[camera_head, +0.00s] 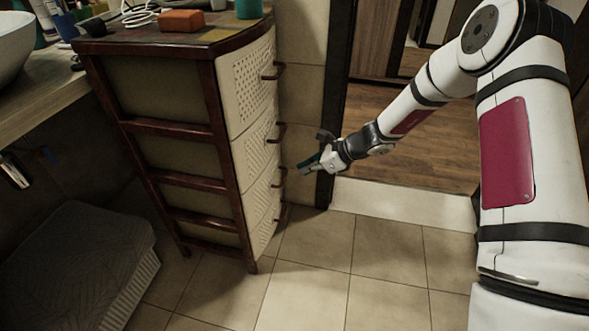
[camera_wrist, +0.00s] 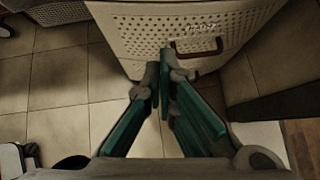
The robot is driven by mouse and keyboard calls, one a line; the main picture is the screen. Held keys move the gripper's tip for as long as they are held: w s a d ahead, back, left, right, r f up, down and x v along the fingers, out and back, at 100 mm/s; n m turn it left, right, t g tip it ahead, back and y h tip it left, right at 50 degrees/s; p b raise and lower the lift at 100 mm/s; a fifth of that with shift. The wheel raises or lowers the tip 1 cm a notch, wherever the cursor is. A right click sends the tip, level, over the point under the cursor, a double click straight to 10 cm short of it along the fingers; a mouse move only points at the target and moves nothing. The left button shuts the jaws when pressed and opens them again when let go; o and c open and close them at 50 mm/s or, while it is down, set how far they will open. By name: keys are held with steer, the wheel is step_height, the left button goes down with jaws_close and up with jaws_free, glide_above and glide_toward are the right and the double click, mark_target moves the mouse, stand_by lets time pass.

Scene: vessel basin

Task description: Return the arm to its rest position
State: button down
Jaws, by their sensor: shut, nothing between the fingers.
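My gripper (camera_head: 308,166) is at the end of my outstretched white arm, to the right of the drawer cabinet (camera_head: 178,129), near the handles on its front. In the wrist view my gripper (camera_wrist: 160,85) has its green-sided fingers closed together with nothing between them. The fingertips appear in front of a perforated white drawer front (camera_wrist: 215,22) with a dark handle (camera_wrist: 199,48). I cannot tell whether the fingertips touch the cabinet.
An orange block (camera_head: 181,20) and a green cup (camera_head: 249,8) stand on the cabinet top. A grey textured item (camera_head: 75,265) lies at lower left under the counter (camera_head: 40,105). A doorway with a pale threshold (camera_head: 400,203) opens behind my arm. The tiled floor (camera_head: 330,275) in front is clear.

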steer(key=shift+s+d+r, duration=0.15)
steer(key=shift+d+r, duration=0.2)
steer(key=shift+d, duration=0.05)
steer(key=s+r+n+g+h, duration=0.25)
steer(key=s+r+n, duration=0.95)
steer(key=s+r, duration=0.75)
steer(key=s+d+r+n+h, duration=0.2)
steer(key=s+d+r+n, duration=0.15)
steer(key=s, duration=0.65)
steer(key=s+d+r+n+h, duration=0.2)
steer(key=s+d+n, duration=0.25)
steer(key=s, duration=0.45)
steer(key=s+d+r+n+h, duration=0.25)
steer(key=s+d, duration=0.25)
steer(key=s, duration=0.5)
step_height(320, 180, up, 30)
steer(key=t+p, duration=0.3)
steer(key=p, duration=2.5)
steer(key=shift+w+d+f, duration=0.2)
steer(key=shift+d, duration=0.15)
